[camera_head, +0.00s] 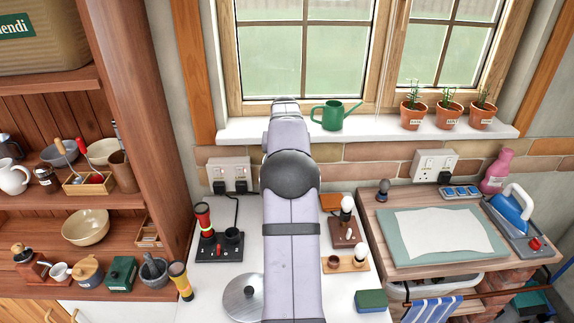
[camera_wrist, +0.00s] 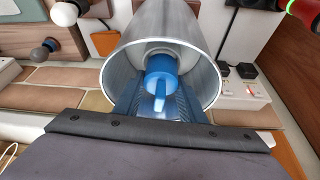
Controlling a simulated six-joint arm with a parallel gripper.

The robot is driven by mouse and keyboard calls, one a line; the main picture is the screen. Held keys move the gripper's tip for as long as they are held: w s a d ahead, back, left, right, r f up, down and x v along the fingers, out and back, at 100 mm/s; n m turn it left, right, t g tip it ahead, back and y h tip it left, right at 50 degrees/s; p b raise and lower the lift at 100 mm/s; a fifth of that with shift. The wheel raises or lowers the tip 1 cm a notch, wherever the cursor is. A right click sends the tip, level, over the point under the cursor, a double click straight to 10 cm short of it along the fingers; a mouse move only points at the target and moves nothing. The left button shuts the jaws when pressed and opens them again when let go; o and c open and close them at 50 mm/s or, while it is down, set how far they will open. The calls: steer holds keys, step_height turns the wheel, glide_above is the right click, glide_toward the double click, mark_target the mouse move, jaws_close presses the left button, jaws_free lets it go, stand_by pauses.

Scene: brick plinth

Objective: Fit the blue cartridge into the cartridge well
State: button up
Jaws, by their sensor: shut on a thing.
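The blue cartridge (camera_wrist: 160,72) shows in the wrist view, deep inside a wide metal cylinder (camera_wrist: 208,45) that I take to be the cartridge well. A flat blue tab stands on the cartridge's near end. My gripper (camera_wrist: 159,97) reaches into the cylinder's open mouth, with a finger on each side, and is shut on the cartridge. A pale ring (camera_wrist: 148,52) shows around the cartridge's far part; I cannot tell whether the cartridge is seated in it. In the head view my arm hides the gripper, cartridge and cylinder.
Left of my arm on the white counter are a black stand (camera_head: 219,252), a yellow torch (camera_head: 180,281) and a metal lid (camera_head: 243,301). To the right are bulb holders (camera_head: 345,262) and a sponge (camera_head: 370,300). A green watering can (camera_head: 332,115) stands on the sill.

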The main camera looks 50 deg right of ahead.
steer(key=shift+f, duration=0.2)
steer(key=o, duration=1.2)
steer(key=shift+b+v, duration=1.2)
steer(key=shift+v, duration=2.5)
steer(key=shift+f, duration=0.1)
